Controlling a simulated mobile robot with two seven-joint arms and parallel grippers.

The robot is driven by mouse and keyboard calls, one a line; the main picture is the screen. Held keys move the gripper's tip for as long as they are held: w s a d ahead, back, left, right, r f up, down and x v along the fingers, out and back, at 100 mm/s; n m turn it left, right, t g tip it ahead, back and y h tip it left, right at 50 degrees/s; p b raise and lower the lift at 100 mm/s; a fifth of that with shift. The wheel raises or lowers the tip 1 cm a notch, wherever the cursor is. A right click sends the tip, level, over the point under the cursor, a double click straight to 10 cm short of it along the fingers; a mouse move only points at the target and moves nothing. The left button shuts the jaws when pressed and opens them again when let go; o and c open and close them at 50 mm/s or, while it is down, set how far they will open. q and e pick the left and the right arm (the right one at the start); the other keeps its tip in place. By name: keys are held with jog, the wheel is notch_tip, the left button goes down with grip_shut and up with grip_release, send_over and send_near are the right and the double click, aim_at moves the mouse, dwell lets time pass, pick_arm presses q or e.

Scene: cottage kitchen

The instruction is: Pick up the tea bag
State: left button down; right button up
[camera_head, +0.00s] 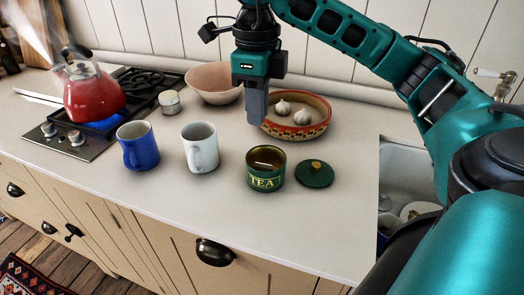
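A green tin marked TEA (264,182) stands open on the counter. A small pale strip shows inside it, perhaps the tea bag (264,164); most of the inside is hidden by the tin's wall. The tin's round green lid (315,175) with a gold knob lies on the counter just right of it. My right gripper (257,122) points down above and behind the tin, in front of the garlic dish's left edge. Its grey fingers overlap in this view, so I cannot tell if they are open; nothing shows below them. My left gripper is out of view.
A white mug (201,150) and a blue mug (139,147) stand left of the tin. A patterned dish (303,128) holds garlic bulbs. A beige bowl (213,80) stands behind. A red kettle (90,95) sits on the stove. A sink (400,175) opens at right. The front counter is clear.

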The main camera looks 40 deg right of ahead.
jog(key=b, duration=0.3)
send_over(259, 166)
notch_tip(259, 166, down, 7)
jog(key=f, duration=0.4)
jog(key=shift+s+d+f, duration=0.3)
jog(key=shift+s, duration=0.1)
jog(key=shift+f, duration=0.55)
jog(key=shift+c, duration=0.4)
jog(key=shift+c, duration=1)
